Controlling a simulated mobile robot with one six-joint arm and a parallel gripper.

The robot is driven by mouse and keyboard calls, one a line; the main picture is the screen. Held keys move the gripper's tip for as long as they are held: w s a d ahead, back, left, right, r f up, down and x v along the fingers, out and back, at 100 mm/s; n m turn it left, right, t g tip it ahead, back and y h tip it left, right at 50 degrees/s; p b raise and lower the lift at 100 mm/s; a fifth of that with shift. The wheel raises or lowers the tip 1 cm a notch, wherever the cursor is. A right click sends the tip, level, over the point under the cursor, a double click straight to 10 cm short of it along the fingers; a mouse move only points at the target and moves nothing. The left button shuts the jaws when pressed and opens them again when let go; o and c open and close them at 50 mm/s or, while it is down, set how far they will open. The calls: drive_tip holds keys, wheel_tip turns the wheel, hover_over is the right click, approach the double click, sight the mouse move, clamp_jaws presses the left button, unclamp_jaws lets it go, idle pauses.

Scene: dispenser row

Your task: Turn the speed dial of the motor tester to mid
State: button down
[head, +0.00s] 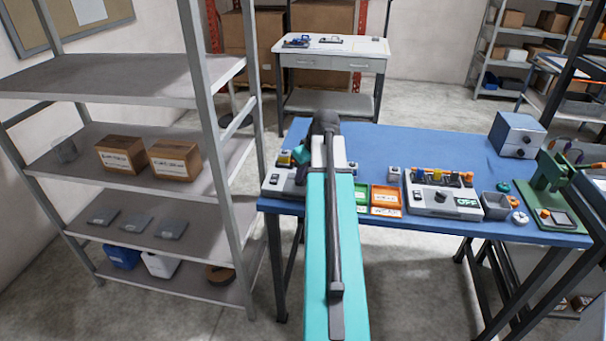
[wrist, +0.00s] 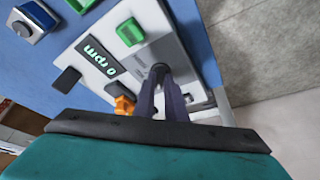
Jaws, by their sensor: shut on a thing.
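In the head view the motor tester (head: 283,181) sits at the left end of the blue table, partly covered by my arm. My fingertips are hidden there.
On the blue table (head: 420,145), green and orange trays (head: 386,193) and another control box (head: 441,201) stand to the right. A shelf rack (head: 205,75) stands left.

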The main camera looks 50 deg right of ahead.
drive_tip(key=m, duration=0.1)
drive_tip(key=m+h, duration=0.1)
drive_tip(key=m, duration=0.1)
drive_tip(key=shift+w+a+m, duration=0.1)
drive_tip(key=shift+a+m, duration=0.2)
drive_tip(key=m, duration=0.1)
drive_tip(key=m+g+h, duration=0.1)
drive_tip(key=m, duration=0.1)
drive_tip(key=shift+w+a+m+p, duration=0.15)
drive_tip(key=shift+m+p, duration=0.15)
drive_tip(key=shift+p, duration=0.05)
drive_tip(key=m+g+h, duration=0.1)
drive_tip(key=m, duration=0.2)
drive_tip(key=shift+w+a, duration=0.1)
drive_tip(key=shift+w, duration=0.05)
drive_tip(key=shift+w+m+g+h, duration=0.15)
drive_tip(key=shift+m+g, duration=0.25)
drive_tip(key=shift+m, duration=0.55)
drive_tip(key=shift+m+g+h, duration=0.15)
drive_tip(key=shift+m+g, duration=0.25)
drive_tip(key=shift+m, duration=0.55)
drive_tip(key=c, duration=1.8)
unclamp_jaws()
drive_tip(key=shift+r, duration=0.1)
drive_tip(key=b+v, duration=0.2)
drive_tip(key=v, duration=1.1)
drive_tip(key=shift+a+r+b, duration=0.25)
drive_tip(key=shift+a+b, duration=0.05)
